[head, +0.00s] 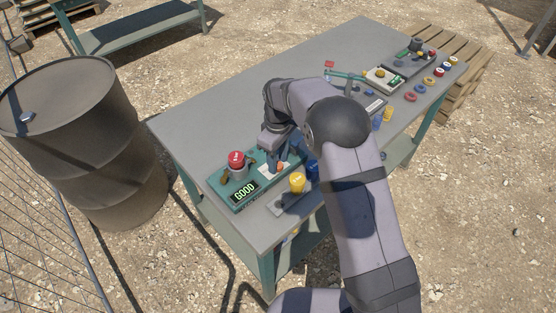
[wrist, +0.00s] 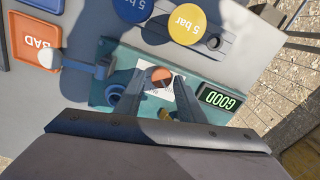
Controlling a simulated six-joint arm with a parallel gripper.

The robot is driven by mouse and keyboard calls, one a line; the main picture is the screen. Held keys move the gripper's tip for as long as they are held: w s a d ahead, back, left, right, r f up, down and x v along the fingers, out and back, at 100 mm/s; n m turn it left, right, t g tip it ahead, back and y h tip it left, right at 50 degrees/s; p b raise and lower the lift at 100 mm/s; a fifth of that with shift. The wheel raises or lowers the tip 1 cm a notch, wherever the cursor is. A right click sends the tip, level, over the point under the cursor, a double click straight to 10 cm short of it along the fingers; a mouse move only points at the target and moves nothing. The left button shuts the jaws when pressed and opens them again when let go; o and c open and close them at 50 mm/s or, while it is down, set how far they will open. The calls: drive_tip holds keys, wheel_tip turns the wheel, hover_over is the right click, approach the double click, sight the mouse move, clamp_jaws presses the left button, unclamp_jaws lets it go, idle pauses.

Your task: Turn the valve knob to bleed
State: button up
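A teal panel (head: 232,199) lies near the left end of the grey table. A small orange-red knob (head: 280,166) sits on it over a white marked plate (head: 268,171); I take this to be the valve knob. The knob (wrist: 160,75) also shows in the wrist view, between my fingertips. My gripper (head: 277,150) points down over the panel. In the wrist view my gripper (wrist: 161,80) has its two fingers apart, one on each side of the knob. I cannot tell whether they touch it. A panel display (head: 245,191) reads GOOD.
A red-topped part (head: 236,159) stands on the panel left of my gripper. A yellow 5 bar disc (wrist: 187,26) and a blue one (wrist: 132,8) stand close by. An orange BAD tray (wrist: 36,42) lies beyond. A rusty barrel (head: 85,140) stands left of the table.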

sight(278, 164)
drive_tip(key=shift+o, duration=0.2)
drive_tip(key=shift+s+f, duration=0.1)
drive_tip(key=shift+r+b, duration=1.15)
drive_tip(key=shift+r, duration=2.6)
drive_tip(key=shift+d, duration=0.1)
drive_tip(key=s+d+f+m, duration=0.1)
drive_tip(key=s+d+m, duration=0.3)
drive_tip(key=s+d, duration=0.2)
drive_tip(key=s+d+f+m, duration=0.1)
drive_tip(key=s+d+m, duration=0.3)
drive_tip(key=s, duration=0.7)
drive_tip(key=s+d+f+m, duration=0.1)
drive_tip(key=s+d+m, duration=0.2)
drive_tip(key=s+d, duration=0.4)
drive_tip(key=shift+s+d+m, duration=0.3)
drive_tip(key=shift+s+m, duration=0.1)
drive_tip(key=shift+s, duration=0.8)
drive_tip(key=shift+f, duration=0.1)
